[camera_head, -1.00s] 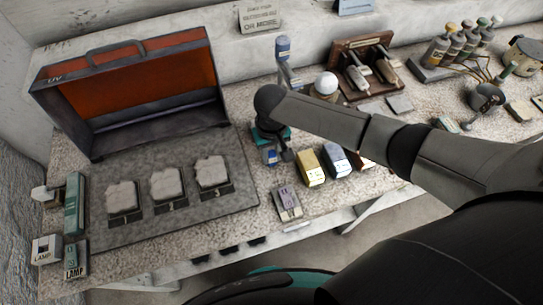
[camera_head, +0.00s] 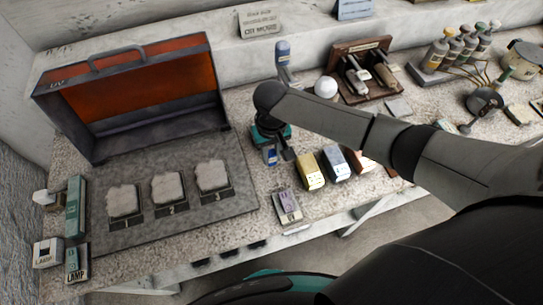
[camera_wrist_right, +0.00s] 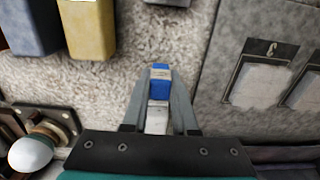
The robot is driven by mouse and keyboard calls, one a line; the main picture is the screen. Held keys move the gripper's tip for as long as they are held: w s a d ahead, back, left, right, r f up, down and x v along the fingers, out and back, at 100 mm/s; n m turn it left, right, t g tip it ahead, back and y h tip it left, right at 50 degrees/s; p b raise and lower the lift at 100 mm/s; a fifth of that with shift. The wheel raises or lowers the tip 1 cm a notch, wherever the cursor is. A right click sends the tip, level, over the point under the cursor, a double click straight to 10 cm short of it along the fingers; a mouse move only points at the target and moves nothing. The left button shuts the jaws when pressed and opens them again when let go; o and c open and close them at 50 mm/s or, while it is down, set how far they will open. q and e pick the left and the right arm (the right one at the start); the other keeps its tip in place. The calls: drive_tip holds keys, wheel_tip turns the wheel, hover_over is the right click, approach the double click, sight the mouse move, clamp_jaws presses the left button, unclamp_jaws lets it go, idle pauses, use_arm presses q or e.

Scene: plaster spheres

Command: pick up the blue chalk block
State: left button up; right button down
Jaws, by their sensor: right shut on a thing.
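The blue chalk block (camera_wrist_right: 159,86) is a small blue piece with a pale band, between the fingers of my right gripper (camera_wrist_right: 160,100) in the right wrist view. The gripper is shut on it. In the head view my right gripper (camera_head: 277,151) points down at the bench, right of the dark mat, and the blue block (camera_head: 270,156) shows in part below it. I cannot tell whether the block touches the bench. My left gripper is not in view.
A yellow block (camera_head: 308,171) and a grey-blue block (camera_head: 335,163) stand right of the gripper. A purple-and-grey item (camera_head: 287,205) lies near the front edge. The dark mat (camera_head: 180,228) holds 3 plaster pieces. An open orange-lined case (camera_head: 140,90) stands behind it.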

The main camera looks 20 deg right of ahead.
sight(271, 152)
wheel_tip(271, 152, up, 18)
drive_tip(key=p, duration=0.2)
drive_tip(key=shift+f+p, duration=0.15)
drive_tip(key=shift+p, duration=0.25)
idle(0.4)
